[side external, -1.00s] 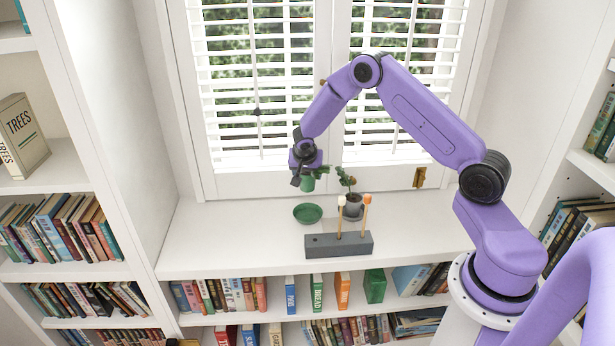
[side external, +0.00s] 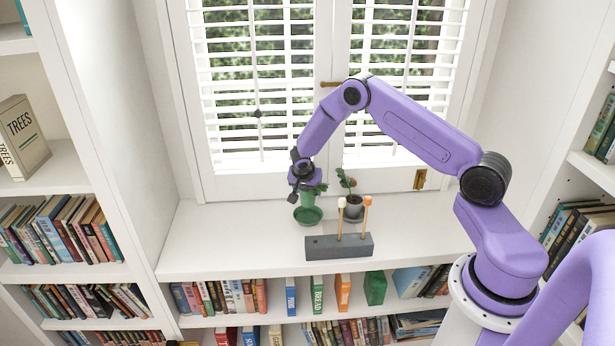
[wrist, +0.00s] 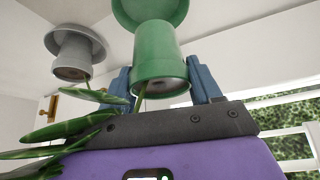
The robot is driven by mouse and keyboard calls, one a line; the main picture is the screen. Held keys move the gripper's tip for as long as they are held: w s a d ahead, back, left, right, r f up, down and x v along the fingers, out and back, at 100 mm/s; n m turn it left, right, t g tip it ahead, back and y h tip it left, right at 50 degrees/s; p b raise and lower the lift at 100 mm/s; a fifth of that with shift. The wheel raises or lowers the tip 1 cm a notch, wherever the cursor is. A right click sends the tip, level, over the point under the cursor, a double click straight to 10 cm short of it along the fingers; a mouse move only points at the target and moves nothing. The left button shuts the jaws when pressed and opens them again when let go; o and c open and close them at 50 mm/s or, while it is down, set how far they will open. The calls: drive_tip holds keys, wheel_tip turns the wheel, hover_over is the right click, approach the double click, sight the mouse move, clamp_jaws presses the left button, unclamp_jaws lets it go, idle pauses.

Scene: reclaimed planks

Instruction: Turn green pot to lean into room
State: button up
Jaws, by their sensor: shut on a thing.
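The green pot (side external: 307,200) is held upright between the fingers of my gripper (side external: 301,193). It also shows in the wrist view (wrist: 160,55), between the blue finger pads. Its leafy plant (side external: 319,188) leans to the right in the side view, towards the grey pot; leaves (wrist: 70,128) spread to the left in the wrist view. The green saucer (side external: 307,216) lies on the white sill directly below the pot. The pot's base overlaps the saucer in both views; I cannot tell whether they touch.
A grey pot (side external: 352,207) with a small plant stands on a grey saucer to the right. In front, a grey block (side external: 338,245) holds two upright wooden-handled tools. The shuttered window (side external: 260,90) is close behind. The sill (side external: 220,240) is clear at left.

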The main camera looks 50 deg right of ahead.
sight(308, 202)
drive_tip(key=shift+s+f, duration=0.1)
drive_tip(key=shift+f, duration=2.7)
drive_tip(key=o, duration=1.5)
drive_tip(key=shift+c, duration=0.2)
